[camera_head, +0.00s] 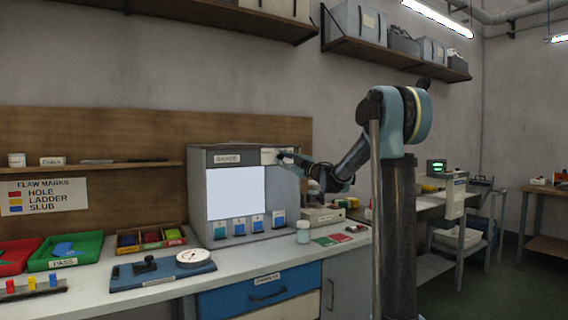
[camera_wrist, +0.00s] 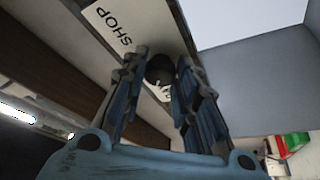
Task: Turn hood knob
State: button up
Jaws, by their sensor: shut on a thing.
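The grey hood (camera_head: 199,190) stands on the bench with a bright white panel in its front. Its dark round knob (camera_wrist: 160,68) shows in the wrist view between my fingers, beside a white label reading "SHOP" (camera_wrist: 115,25). My gripper (camera_wrist: 162,85) is shut on the knob, with one finger on each side. In the head view my gripper (camera_head: 284,157) reaches the upper right front of the hood from the right. The knob is hidden behind the gripper there, and its pointer direction is hard to tell.
A jar (camera_head: 303,232) and red and green cards (camera_head: 327,241) lie on the bench right of the hood. A blue board with a round dial (camera_head: 193,257) is in front. Green (camera_head: 92,262) and red trays are at left. Shelves hang above.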

jog(key=o, duration=1)
jog(key=shift+d, duration=0.1)
jog(key=v, duration=1.2)
jog(key=shift+w+f, duration=0.1)
